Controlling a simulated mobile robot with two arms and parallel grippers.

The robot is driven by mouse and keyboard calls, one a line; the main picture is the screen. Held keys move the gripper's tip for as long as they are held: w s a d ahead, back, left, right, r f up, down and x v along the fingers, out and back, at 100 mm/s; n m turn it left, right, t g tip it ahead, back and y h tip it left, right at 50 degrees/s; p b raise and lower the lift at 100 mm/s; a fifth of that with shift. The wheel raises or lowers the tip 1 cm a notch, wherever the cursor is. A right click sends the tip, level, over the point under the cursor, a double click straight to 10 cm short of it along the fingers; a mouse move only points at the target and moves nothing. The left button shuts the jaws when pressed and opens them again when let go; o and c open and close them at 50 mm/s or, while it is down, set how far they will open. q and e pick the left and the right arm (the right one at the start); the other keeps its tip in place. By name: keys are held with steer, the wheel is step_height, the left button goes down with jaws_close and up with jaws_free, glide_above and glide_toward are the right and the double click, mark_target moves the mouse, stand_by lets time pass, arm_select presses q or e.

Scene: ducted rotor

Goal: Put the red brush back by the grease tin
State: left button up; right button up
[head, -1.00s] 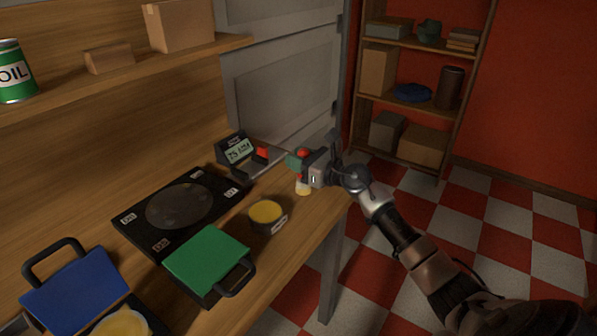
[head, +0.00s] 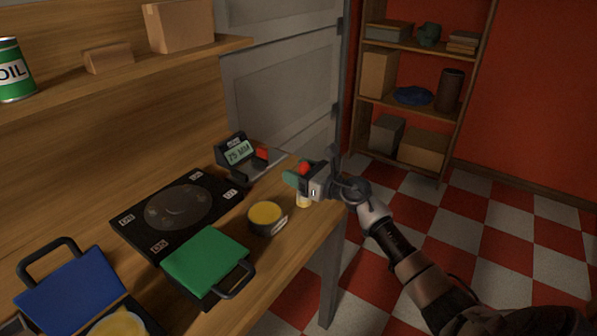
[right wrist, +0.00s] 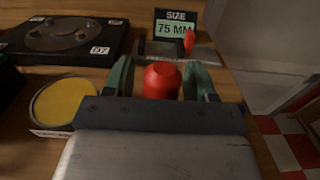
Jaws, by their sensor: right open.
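The red brush (head: 303,168) is upright at the bench's front right edge, to the right of the grease tin (head: 267,216). Its pale yellow lower end (head: 303,201) shows below my right gripper (head: 302,180). In the right wrist view the red brush (right wrist: 162,80) is between the two green fingertips (right wrist: 159,78), with a gap on each side. My right gripper is open around it. The tin, with a yellow top, shows at the left of that view (right wrist: 65,103), apart from the brush. My left gripper is not in view.
A black size gauge (head: 238,152) reading 75 MM stands behind the brush. A black plate with a dark disc (head: 180,207), a green-lidded box (head: 206,260) and a blue-lidded box (head: 70,290) lie leftward. The bench edge is close on the right.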

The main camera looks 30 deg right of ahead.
steer(key=shift+r+p, duration=0.25)
steer(key=shift+p, duration=0.05)
steer(key=b+v, duration=0.1)
steer(key=v, duration=0.9)
steer(key=shift+s+d+f+b, duration=0.1)
steer(key=shift+s+f+b, duration=0.15)
steer(key=shift+s+b, duration=0.1)
steer(key=shift+s+d+r, duration=0.1)
steer(key=shift+s+d, duration=0.15)
steer(key=shift+s, duration=0.35)
